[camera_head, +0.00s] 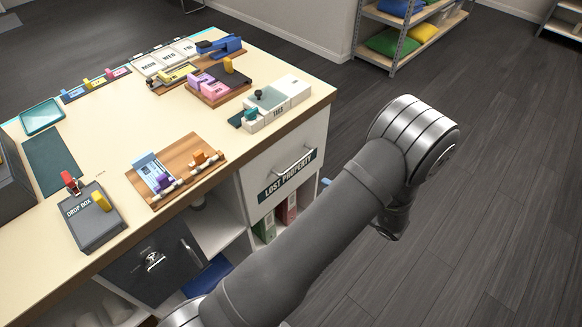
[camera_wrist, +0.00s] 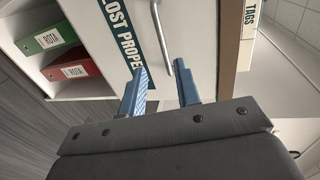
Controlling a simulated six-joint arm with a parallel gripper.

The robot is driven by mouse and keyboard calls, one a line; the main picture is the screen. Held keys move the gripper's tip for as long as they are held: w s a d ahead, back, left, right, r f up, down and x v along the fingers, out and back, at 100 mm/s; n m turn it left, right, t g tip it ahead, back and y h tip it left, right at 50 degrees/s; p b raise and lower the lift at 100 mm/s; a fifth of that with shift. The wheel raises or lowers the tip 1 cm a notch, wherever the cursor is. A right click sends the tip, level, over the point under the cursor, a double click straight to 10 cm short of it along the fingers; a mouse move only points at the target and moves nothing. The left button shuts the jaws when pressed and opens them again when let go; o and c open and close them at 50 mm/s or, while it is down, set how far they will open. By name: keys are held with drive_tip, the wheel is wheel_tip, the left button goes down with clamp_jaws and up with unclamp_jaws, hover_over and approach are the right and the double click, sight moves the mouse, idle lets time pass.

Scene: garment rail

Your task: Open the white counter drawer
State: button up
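The white counter drawer (camera_head: 276,172) has a "LOST PROPERTY" label and a curved metal handle (camera_head: 293,162). Its front looks flush with the counter end, so it appears shut. In the wrist view the drawer front (camera_wrist: 196,40) fills the upper middle and the handle (camera_wrist: 158,32) runs down toward my gripper (camera_wrist: 161,72). My two blue fingers are apart, with nothing held. The lower end of the handle shows in the gap between the fingertips; I cannot tell whether they touch it. In the head view my arm hides most of the gripper; a blue fingertip shows beside the label.
Below the drawer, an open shelf holds green and red binders (camera_wrist: 70,68). A box marked "TAGS" (camera_head: 279,102) stands on the counter above. A dark locked door (camera_head: 155,260) is further left. Bare floor (camera_head: 500,200) lies right; a storage rack (camera_head: 410,35) stands behind.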

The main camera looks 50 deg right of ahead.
sight(291, 166)
drive_tip(key=x, duration=1.6)
drive_tip(key=shift+w, duration=0.3)
clamp_jaws()
